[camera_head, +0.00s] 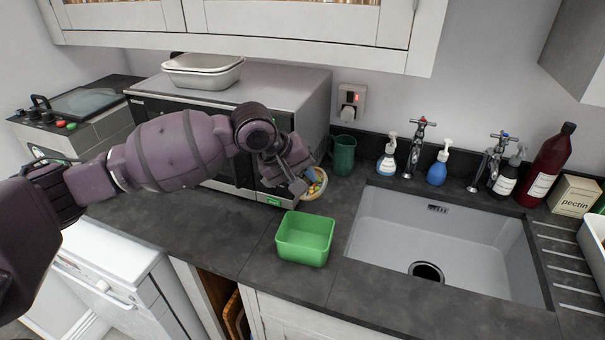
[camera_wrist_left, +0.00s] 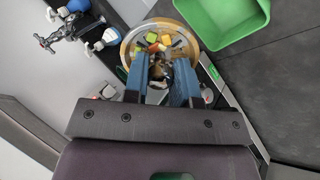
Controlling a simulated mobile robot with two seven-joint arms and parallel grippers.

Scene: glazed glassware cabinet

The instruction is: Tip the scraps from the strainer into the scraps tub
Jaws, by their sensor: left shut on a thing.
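The green scraps tub (camera_head: 305,239) stands upright on the counter, left of the sink, and looks empty. It also shows in the wrist view (camera_wrist_left: 226,22). The round strainer (camera_head: 321,184) has a tan rim and is behind the tub, in front of the microwave. In the wrist view the strainer (camera_wrist_left: 127,37) faces the camera, with orange, yellow, green and white scraps (camera_wrist_left: 162,42) inside. My left gripper (camera_head: 303,184) is shut on the strainer; its blue fingers (camera_wrist_left: 158,66) hide part of it. I cannot tell whether the strainer touches the counter. My right gripper is not in view.
The microwave (camera_head: 225,152) bears white trays (camera_head: 202,76). A green mug (camera_head: 343,155) stands behind the strainer. The sink (camera_head: 440,250) is to the right, with taps (camera_head: 415,150) and soap bottles (camera_head: 438,168) behind it. The counter around the tub is clear.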

